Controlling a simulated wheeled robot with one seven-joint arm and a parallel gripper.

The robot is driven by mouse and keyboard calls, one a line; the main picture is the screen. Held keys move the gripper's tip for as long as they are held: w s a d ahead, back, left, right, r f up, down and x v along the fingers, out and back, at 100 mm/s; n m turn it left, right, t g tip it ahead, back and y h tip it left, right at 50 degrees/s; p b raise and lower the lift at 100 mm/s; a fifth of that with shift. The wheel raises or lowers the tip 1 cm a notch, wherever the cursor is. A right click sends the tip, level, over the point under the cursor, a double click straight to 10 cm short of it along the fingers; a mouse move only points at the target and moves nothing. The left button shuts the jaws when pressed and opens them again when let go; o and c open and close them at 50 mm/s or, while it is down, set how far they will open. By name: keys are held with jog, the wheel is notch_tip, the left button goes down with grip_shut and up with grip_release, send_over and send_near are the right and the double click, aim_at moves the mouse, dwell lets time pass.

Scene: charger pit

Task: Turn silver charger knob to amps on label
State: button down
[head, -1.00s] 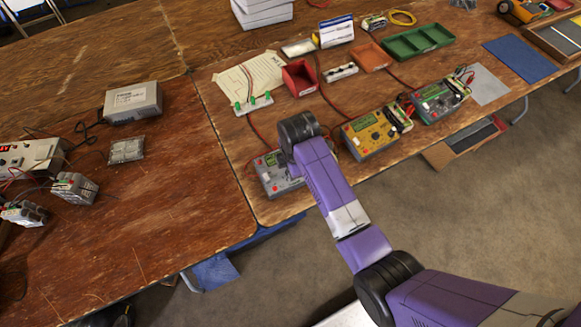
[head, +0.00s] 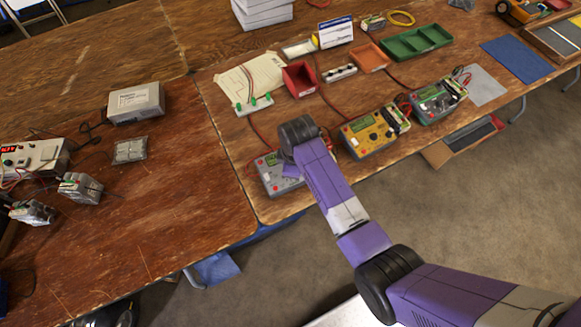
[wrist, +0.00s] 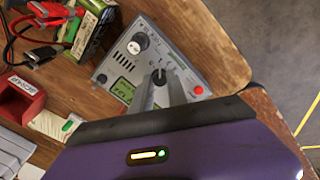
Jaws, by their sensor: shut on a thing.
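The silver charger (head: 268,172) sits near the front left corner of the right-hand table, partly hidden by my arm in the head view. In the wrist view its grey face (wrist: 185,52) shows a greenish display and a large black-and-white knob (wrist: 138,43). My gripper (wrist: 160,80) is over this face, its two grey fingers shut on a small dark knob (wrist: 158,76) between their tips. The label markings around the knob are too small to read. In the head view my gripper is hidden behind my wrist.
A yellow charger (head: 366,136) and another grey charger (head: 437,101) stand to the right along the front edge. A red bin (head: 299,79) and a white strip with green clips (head: 254,105) lie behind. A black battery with wires (wrist: 97,25) appears beside the charger.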

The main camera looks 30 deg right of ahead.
dwell(0.3)
jog(key=c, duration=1.3)
grip_release()
jog(key=shift+r, duration=0.1)
notch_tip(320, 180, up, 8)
jog(key=s, duration=0.1)
jog(key=shift+s+f+b, duration=0.2)
jog(key=shift+f+b, duration=0.05)
jog(key=shift+b, duration=0.2)
